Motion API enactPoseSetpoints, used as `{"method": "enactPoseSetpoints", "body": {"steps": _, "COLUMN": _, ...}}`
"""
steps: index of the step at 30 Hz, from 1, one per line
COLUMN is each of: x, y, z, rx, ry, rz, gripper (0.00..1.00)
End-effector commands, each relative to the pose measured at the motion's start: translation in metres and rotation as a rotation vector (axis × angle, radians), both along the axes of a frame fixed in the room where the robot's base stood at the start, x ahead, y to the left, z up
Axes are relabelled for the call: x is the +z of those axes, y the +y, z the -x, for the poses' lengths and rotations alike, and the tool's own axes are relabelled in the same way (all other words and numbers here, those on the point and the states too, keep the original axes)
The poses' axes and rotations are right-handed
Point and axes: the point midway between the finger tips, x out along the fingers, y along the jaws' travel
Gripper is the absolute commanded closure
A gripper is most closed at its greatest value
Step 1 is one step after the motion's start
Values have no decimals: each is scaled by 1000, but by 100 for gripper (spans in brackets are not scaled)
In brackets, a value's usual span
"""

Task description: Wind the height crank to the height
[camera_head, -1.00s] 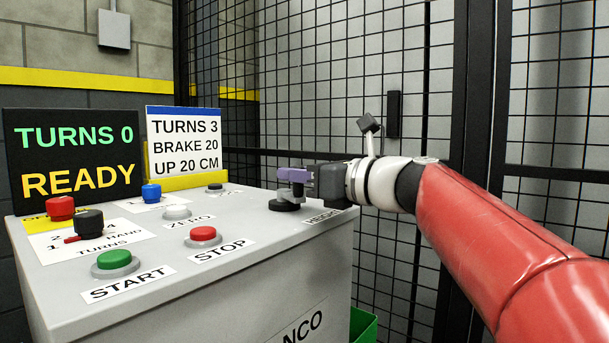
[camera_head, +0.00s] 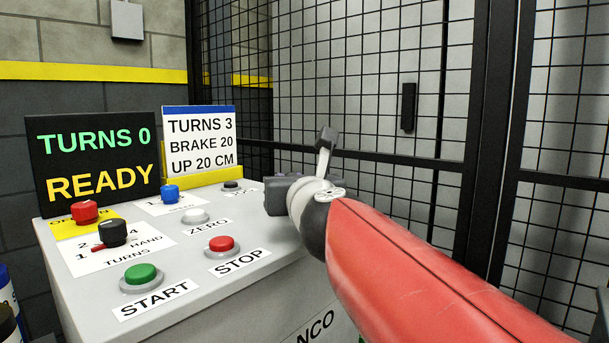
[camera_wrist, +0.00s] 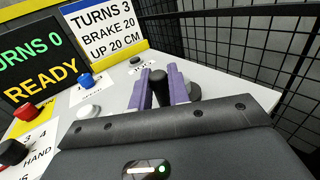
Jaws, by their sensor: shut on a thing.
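The height crank's black knob (camera_wrist: 160,88) stands between the two purple fingers of my gripper (camera_wrist: 159,82) in the wrist view, and the gripper is shut on it. Part of the crank's dark round base (camera_wrist: 194,91) shows to the right of the fingers. In the head view my gripper's dark body (camera_head: 281,194) is over the panel's far right part, and it hides the fingers and the crank. The white card (camera_head: 200,140) reads TURNS 3, BRAKE 20, UP 20 CM. The display (camera_head: 92,163) reads TURNS 0, READY.
The grey panel carries a green START button (camera_head: 141,275), a red STOP button (camera_head: 221,244), a white ZERO button (camera_head: 195,216), a blue knob (camera_head: 169,194), a black turns selector (camera_head: 112,233) and a red button (camera_head: 84,212). A black mesh fence (camera_head: 350,90) stands close behind.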

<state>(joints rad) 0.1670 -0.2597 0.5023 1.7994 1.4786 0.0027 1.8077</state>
Motion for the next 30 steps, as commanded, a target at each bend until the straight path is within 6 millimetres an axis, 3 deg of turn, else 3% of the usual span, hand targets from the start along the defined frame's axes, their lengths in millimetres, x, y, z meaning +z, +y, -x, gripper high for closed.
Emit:
{"method": "enactPoseSetpoints", "body": {"steps": 14, "x": 3, "y": 14, "z": -1, "rx": -153, "ry": 2, "rz": -1, "gripper": 100}}
{"method": "enactPoseSetpoints", "body": {"steps": 30, "x": -2, "y": 38, "z": -17, "rx": -636, "ry": 6, "rz": -3, "gripper": 100}}
